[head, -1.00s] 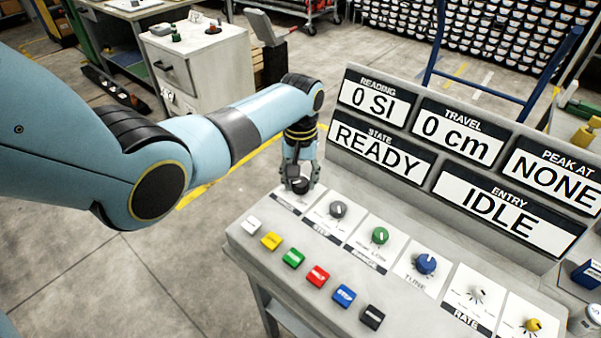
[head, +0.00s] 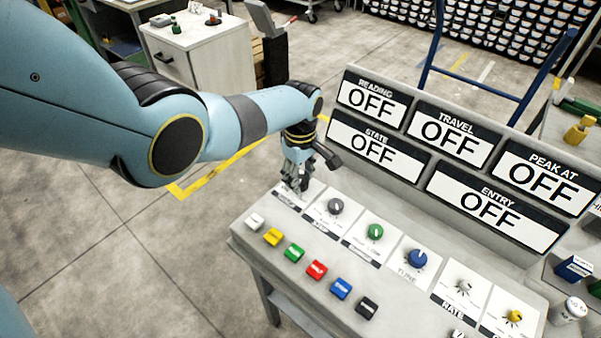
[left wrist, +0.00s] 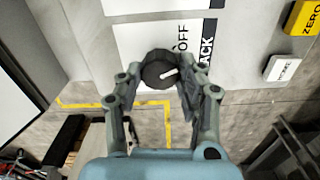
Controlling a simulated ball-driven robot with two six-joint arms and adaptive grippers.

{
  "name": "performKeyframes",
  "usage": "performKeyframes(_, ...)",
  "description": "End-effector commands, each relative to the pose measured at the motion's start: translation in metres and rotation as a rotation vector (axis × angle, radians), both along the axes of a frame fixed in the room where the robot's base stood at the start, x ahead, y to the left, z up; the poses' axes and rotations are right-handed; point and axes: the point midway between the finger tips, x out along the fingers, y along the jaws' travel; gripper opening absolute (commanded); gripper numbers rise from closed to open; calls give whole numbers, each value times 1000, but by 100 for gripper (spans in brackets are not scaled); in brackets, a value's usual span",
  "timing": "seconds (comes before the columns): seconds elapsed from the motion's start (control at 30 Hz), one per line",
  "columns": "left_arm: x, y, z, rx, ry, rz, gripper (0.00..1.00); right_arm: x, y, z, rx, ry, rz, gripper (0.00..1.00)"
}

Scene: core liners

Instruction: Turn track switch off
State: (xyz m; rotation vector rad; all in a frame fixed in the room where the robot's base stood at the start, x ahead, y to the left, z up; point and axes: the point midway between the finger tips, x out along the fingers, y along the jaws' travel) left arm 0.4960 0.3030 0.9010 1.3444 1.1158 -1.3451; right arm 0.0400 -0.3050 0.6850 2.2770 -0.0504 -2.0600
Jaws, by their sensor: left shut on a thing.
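The track switch (left wrist: 158,70) is a dark round knob with a white pointer line. In the left wrist view it sits between the fingers of my left gripper (left wrist: 156,84), on a white plate with "OFF" and part of "TRACK" readable. The pointer is turned towards the OFF side. In the head view my left gripper (head: 300,184) is down at the far-left knob of the panel and mostly hides it. It is shut on the knob. The displays (head: 371,150) all read OFF. My right gripper is not in view.
Along the panel (head: 262,262) stand more knobs, including grey (head: 335,206), green (head: 375,231) and blue (head: 417,259) ones. A front row holds coloured buttons, such as the red one (head: 316,270). The display board rises behind the knobs. Floor is open at the left.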

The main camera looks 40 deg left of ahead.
Motion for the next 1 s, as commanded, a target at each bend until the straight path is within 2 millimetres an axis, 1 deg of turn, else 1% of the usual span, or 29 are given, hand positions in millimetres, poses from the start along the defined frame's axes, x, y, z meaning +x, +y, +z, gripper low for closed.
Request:
performKeyframes(0.2, 0, 0, 1, 1, -1, 172, 5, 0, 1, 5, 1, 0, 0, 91)
performKeyframes(0.5, 0, 1, 1, 1, -2, 328, 5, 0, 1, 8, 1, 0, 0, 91)
performKeyframes(0.73, 0, 1, 0, 1, -2, 377, 5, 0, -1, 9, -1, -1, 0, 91)
performKeyframes(1.0, 1, 1, 0, 1, -2, 387, 5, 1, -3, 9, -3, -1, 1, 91)
